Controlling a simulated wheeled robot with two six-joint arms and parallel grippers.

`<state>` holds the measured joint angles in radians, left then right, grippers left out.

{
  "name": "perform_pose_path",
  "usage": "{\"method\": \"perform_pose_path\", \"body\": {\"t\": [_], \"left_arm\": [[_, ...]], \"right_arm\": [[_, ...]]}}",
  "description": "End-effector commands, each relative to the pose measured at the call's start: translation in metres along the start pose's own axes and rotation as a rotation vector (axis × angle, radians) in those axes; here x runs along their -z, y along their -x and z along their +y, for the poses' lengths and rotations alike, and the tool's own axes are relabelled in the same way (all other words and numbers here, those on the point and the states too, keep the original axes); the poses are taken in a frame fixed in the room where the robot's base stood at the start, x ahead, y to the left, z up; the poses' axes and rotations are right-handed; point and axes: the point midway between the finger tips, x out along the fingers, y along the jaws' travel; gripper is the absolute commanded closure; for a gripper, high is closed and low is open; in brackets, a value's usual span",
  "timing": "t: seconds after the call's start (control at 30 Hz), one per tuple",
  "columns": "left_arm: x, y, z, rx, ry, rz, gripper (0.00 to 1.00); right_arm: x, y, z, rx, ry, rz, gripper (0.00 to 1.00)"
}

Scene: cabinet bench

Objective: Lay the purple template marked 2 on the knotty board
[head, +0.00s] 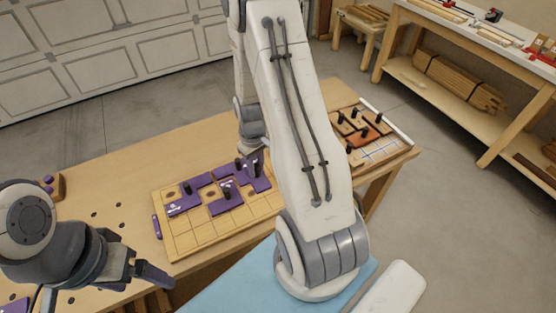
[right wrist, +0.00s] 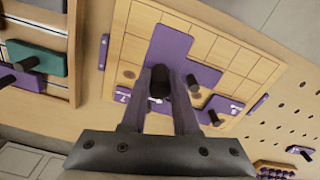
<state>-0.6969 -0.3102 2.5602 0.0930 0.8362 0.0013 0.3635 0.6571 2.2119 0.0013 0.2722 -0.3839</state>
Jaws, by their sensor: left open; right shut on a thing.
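The knotty board (head: 180,243) is a pale gridded board with dark knots, lying on the bench; it also shows in the right wrist view (right wrist: 230,50). Several purple templates with black knobs lie on it, including one at the left (head: 183,205) and one in the middle (head: 227,204). My right gripper (right wrist: 172,82) is shut on the knob of a purple template (right wrist: 167,52) over the board's right part. Whether that template touches the board I cannot tell. The white marks are too small to read surely. My left gripper (head: 138,276) is open and empty, left of the board.
A tray (head: 385,152) of other knobbed templates stands to the right of the board; a green one (right wrist: 35,65) shows in the right wrist view. Another purple piece (head: 14,305) is at the lower left.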

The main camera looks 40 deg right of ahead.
Motion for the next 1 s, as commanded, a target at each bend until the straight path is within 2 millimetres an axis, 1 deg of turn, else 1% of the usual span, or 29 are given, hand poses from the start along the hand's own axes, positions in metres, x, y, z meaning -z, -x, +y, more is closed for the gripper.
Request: {"method": "perform_pose_path", "body": {"t": [0.03, 0.1, 0.23, 0.6, 1.0], "left_arm": [[0.0, 0.0, 0.0, 0.0, 0.0, 0.0, 0.12], [0.0, 0.0, 0.0, 0.0, 0.0, 0.0, 0.12], [0.0, -0.002, 0.0, 0.0, 0.0, 0.0, 0.12], [-0.001, -0.021, -0.002, 0.0, 0.001, 0.0, 0.12], [-0.001, -0.021, -0.002, 0.0, 0.001, 0.0, 0.12]], "right_arm": [[-0.006, 0.001, 0.018, 0.0, -0.008, 0.001, 1.0], [-0.012, 0.001, 0.033, 0.0, -0.003, 0.001, 1.0], [-0.018, 0.0, 0.047, 0.0, 0.006, -0.001, 1.0], [-0.019, -0.023, 0.048, 0.0, 0.009, 0.0, 1.0], [-0.019, -0.024, 0.048, 0.0, 0.008, 0.0, 1.0]]}}
